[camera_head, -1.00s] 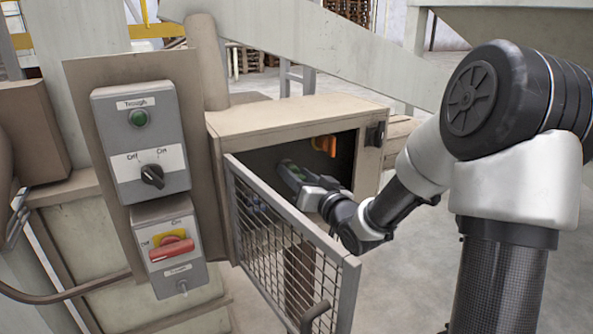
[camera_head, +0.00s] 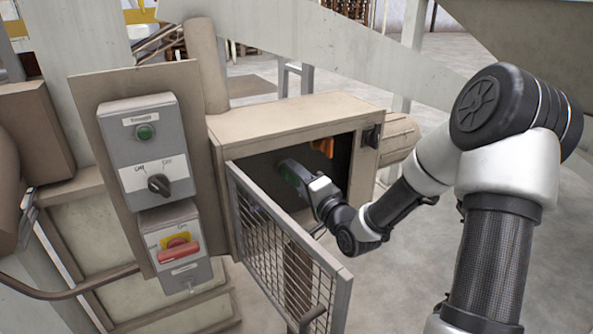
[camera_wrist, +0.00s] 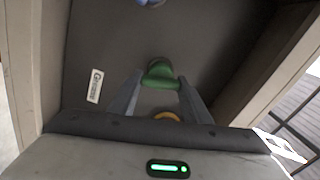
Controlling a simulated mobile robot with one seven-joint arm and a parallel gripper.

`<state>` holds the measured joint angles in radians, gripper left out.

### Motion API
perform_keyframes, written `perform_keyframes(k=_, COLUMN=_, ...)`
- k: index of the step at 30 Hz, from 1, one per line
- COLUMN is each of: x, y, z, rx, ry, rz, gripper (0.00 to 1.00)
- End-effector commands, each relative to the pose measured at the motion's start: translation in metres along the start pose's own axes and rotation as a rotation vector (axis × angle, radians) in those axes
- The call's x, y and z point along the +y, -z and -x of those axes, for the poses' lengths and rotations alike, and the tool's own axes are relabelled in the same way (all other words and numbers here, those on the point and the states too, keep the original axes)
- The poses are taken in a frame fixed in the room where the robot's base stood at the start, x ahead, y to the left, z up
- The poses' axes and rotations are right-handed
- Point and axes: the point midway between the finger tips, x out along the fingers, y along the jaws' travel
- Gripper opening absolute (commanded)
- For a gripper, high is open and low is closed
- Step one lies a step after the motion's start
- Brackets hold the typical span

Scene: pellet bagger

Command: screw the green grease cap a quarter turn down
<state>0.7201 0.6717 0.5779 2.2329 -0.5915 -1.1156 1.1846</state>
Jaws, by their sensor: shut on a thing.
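The green grease cap (camera_wrist: 160,72) is inside the open box, seen in the middle of the wrist view. It has a wide lower part with a narrower rounded top. My gripper (camera_wrist: 160,82) is shut on it, one finger against each side. In the head view my gripper (camera_head: 291,172) reaches through the box opening, and the cap is mostly hidden there by the gripper and shadow. A white label (camera_wrist: 95,86), apparently reading "Grease", is on the back panel left of the cap.
The box (camera_head: 290,117) has walls close around my wrist. An orange part (camera_head: 323,147) is inside at upper right. A blue part (camera_wrist: 150,2) shows at the wrist view's top. Switch boxes (camera_head: 150,150) stand left.

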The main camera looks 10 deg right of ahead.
Motion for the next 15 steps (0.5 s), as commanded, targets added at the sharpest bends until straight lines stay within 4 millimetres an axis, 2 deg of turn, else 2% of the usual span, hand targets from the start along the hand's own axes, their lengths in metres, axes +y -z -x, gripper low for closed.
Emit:
perform_keyframes(k=6, x=-0.0018, y=0.0006, z=-0.0005, rx=0.000, ry=0.002, rz=-0.143, gripper=0.21)
perform_keyframes(k=15, x=-0.0004, y=-0.0001, z=-0.0007, rx=0.000, ry=0.003, rz=-0.250, gripper=0.21)
